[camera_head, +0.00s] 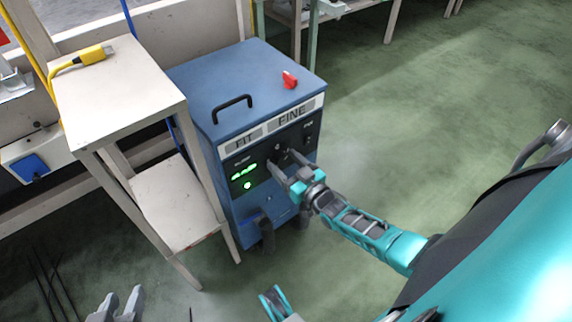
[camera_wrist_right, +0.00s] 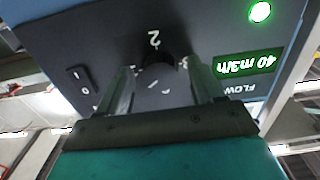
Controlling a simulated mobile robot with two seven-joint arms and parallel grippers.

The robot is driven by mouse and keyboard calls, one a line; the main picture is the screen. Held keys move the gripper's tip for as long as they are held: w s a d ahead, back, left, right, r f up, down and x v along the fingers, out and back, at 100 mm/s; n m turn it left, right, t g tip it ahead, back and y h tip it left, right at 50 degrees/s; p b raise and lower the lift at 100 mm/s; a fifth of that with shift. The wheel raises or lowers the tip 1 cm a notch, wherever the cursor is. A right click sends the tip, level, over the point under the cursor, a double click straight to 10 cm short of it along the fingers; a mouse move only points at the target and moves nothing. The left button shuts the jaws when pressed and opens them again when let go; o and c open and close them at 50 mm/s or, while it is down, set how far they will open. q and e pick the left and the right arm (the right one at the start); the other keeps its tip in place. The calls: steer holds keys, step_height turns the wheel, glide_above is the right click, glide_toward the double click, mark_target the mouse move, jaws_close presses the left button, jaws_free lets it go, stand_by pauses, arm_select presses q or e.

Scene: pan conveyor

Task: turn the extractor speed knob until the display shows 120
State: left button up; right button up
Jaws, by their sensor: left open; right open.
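The blue extractor (camera_head: 195,80) has a dark front panel with a green display (camera_head: 243,172). In the right wrist view the display (camera_wrist_right: 241,66) is upside down and reads 40 m3/h. The dark round speed knob (camera_wrist_right: 157,64) sits between the fingers of my open right gripper (camera_wrist_right: 160,80), with printed marks including 2 and 3 around it. I cannot tell whether the fingers touch it. In the head view my right gripper (camera_head: 281,162) is at the panel and hides most of the knob. My left gripper (camera_head: 117,305) is open and empty at the bottom left, away from the extractor.
A lit green round lamp (camera_wrist_right: 260,11) and a rocker switch (camera_wrist_right: 82,88) flank the knob. A red object (camera_head: 290,79) and a black handle (camera_head: 232,103) are on the extractor's top. A pale table (camera_head: 120,90) with a yellow-cabled connector (camera_head: 92,55) stands left. Green floor is open at right.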

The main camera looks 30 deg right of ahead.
steer(key=c, duration=1.1)
arm_select(q)
steer(key=shift+a+f, duration=0.1)
